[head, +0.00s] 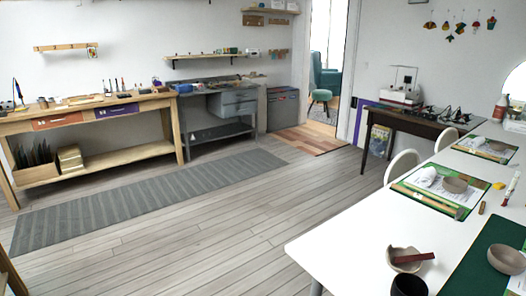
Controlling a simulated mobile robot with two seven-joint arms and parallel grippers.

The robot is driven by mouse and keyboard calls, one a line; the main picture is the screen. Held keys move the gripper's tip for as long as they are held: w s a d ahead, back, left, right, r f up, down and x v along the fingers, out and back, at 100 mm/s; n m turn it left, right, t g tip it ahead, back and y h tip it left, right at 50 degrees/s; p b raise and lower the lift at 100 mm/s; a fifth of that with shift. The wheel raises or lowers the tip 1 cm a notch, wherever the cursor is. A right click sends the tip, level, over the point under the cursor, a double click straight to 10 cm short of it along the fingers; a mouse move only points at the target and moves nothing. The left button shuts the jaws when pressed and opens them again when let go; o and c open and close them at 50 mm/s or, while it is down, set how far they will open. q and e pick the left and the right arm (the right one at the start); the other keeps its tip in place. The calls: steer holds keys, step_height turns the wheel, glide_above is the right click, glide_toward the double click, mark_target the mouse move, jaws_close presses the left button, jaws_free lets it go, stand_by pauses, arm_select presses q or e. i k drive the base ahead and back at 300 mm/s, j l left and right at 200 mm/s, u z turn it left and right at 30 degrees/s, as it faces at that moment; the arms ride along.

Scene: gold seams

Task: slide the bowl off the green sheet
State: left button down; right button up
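A dark green sheet (474,272) lies on the white table at the lower right and is cut off by the picture edge. A grey-brown bowl (507,261) stands upright on it. Neither of my grippers is in view.
A dark cup (408,285) stands at the front of the white table (350,243), near the second bowl. White chairs (402,165) line the table's left side. The wooden floor (235,218) is open.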

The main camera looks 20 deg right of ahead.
mark_target(513, 258)
steer(key=i+z, duration=0.15)
steer(key=z, duration=0.3)
steer(key=i+j+z, duration=0.1)
steer(key=z, duration=0.35)
steer(key=i+j+z, duration=0.1)
steer(key=z, duration=0.35)
steer(key=i+j+z, duration=0.1)
steer(key=z, duration=0.35)
steer(key=j+z, duration=0.25)
steer(key=z, duration=0.2)
steer(key=j+z, duration=0.2)
steer(key=z, duration=0.25)
